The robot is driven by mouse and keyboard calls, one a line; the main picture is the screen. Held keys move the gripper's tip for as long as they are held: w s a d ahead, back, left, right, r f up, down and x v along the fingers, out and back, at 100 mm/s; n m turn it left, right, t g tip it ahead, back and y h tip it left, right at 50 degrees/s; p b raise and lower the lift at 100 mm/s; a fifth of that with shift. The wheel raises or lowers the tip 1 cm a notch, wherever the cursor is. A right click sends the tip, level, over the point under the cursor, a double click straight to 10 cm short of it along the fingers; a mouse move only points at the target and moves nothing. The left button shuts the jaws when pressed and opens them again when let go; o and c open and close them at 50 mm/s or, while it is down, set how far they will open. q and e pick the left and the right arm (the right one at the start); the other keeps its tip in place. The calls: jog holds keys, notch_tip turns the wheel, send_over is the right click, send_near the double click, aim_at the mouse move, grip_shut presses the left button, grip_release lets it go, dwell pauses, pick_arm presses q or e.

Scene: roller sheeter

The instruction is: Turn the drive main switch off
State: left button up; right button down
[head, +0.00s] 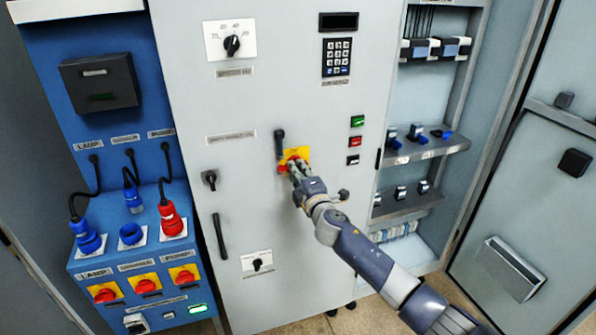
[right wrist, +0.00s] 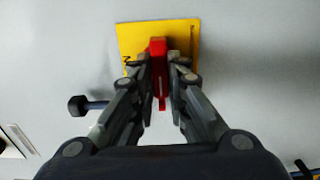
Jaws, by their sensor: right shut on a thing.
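The main switch is a red handle (right wrist: 158,50) on a yellow plate (right wrist: 130,40), mounted on the grey cabinet door. In the head view the yellow plate (head: 303,153) shows near the middle, with my right gripper (head: 295,168) in front of it. The gripper's two fingers are closed on the red handle from both sides. In the right wrist view the handle looks upright between the fingertips. The fingers hide part of the handle, and the lettering on the plate is mostly covered or too small to read. My left gripper is not in view.
A black lever (head: 280,143) sits just left of the yellow plate. Green (head: 357,121) and red (head: 355,141) buttons are to the right. A blue panel with plugs and several red-yellow switches (head: 146,286) stands at left. An open cabinet section with shelves (head: 425,148) is at right.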

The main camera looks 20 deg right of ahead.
jog(key=c, duration=1.6)
grip_release()
jog(key=shift+a, duration=0.1)
jog(key=s, duration=1.2)
jog(key=shift+d, duration=0.25)
